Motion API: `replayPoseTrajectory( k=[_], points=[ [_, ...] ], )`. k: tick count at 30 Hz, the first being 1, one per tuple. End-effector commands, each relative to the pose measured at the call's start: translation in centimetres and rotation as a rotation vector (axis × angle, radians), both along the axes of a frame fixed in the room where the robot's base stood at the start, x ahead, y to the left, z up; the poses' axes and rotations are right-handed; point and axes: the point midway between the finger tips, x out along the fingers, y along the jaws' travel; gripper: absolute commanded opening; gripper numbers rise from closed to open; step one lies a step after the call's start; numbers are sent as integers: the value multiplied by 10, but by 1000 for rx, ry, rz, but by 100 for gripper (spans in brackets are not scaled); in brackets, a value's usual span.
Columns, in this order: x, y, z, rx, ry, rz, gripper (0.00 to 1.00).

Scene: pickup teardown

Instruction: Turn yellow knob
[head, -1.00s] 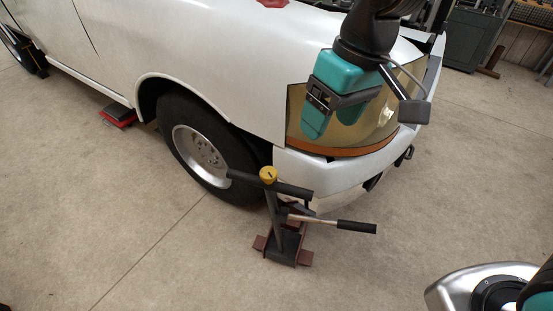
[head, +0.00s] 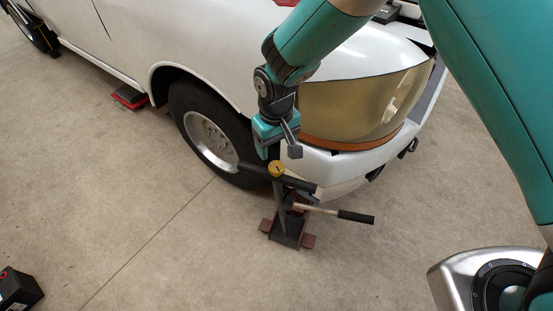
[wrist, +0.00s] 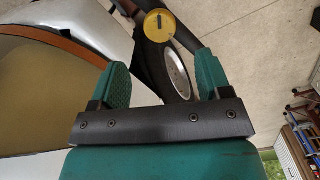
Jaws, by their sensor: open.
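The yellow knob (head: 277,169) is a small round disc on top of the upright post of a dark floor jack (head: 285,232) beside the truck's front wheel. In the wrist view the knob (wrist: 159,26) shows a dark slot across its face. It lies beyond my fingertips, between the lines of the two fingers. My gripper (wrist: 163,72) is open with nothing between its teal fingers. In the head view my gripper (head: 264,150) hangs just above and left of the knob, apart from it as far as I can tell.
The white truck (head: 215,40) with its front wheel (head: 212,135) and bumper stands close behind the jack. A black T-handle bar (head: 300,184) and a lever with a black grip (head: 356,217) stick out from the jack. A black box (head: 18,290) lies at lower left.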

Motion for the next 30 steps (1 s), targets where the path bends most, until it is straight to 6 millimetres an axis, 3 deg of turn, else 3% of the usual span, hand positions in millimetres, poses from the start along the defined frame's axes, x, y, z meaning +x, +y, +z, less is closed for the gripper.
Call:
replayPoseTrajectory(
  k=[6, 12, 24, 26, 30],
  points=[
    [-1, -1, -45, -2, 3, 0, 71],
    [0, 0, -72, 0, 1, 0, 71],
    [0, 0, -82, 1, 0, 0, 71],
    [0, 0, -81, 1, 0, 0, 60],
    [0, 0, -81, 1, 0, 0, 27]
  ],
)
